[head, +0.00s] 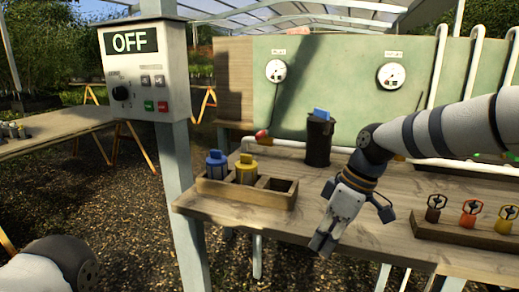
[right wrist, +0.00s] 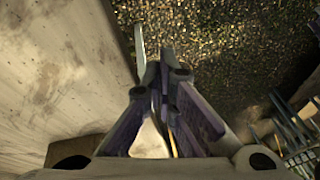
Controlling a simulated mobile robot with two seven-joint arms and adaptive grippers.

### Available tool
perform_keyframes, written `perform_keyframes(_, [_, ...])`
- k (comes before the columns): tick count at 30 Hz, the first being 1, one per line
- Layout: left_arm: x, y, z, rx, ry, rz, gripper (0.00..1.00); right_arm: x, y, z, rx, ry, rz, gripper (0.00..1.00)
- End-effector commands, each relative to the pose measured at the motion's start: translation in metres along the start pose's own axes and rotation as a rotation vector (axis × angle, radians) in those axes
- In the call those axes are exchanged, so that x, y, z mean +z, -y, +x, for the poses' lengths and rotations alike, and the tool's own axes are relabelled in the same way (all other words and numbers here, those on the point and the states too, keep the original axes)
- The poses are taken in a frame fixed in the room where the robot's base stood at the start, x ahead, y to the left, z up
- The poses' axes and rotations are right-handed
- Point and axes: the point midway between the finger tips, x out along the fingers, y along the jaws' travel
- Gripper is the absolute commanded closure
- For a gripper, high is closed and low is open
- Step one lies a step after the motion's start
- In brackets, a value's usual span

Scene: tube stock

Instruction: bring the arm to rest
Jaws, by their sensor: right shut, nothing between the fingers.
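My right arm comes in from the right in the head view, and its gripper (head: 325,243) points down at the front edge of the wooden bench (head: 225,203). The gripper is shut and empty. In the right wrist view its fingers (right wrist: 160,72) are together, with the bench on the left and gravel on the right. Part of my left arm (head: 60,270) shows at the lower left of the head view; its gripper is out of the picture.
A wooden box (head: 262,197) holds a blue and a yellow plug-like piece, with one slot empty. A dark canister (head: 319,142) stands behind it. A rack (head: 465,235) with colored pieces stands at right. A control box reading OFF (head: 145,75) hangs on a post.

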Motion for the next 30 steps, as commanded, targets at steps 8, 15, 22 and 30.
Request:
perform_keyframes(8, [-0.002, 0.0, -0.006, 0.0, -0.014, -0.001, 0.65, 0.128, 0.113, 0.205, -0.086, 0.105, 0.45, 1.0])
perform_keyframes(15, [-0.005, 0.0, -0.011, 0.001, -0.028, -0.001, 0.65, 0.3, 0.244, 0.248, 0.025, 0.278, 0.899, 1.0])
perform_keyframes(22, [-0.006, 0.0, -0.013, 0.001, -0.034, -0.001, 0.65, 0.379, 0.296, 0.214, 0.17, 0.367, 1.077, 1.0])
perform_keyframes(30, [-0.006, 0.0, -0.012, 0.001, -0.033, -0.001, 0.65, 0.382, 0.297, 0.212, 0.182, 0.368, 1.088, 1.0])
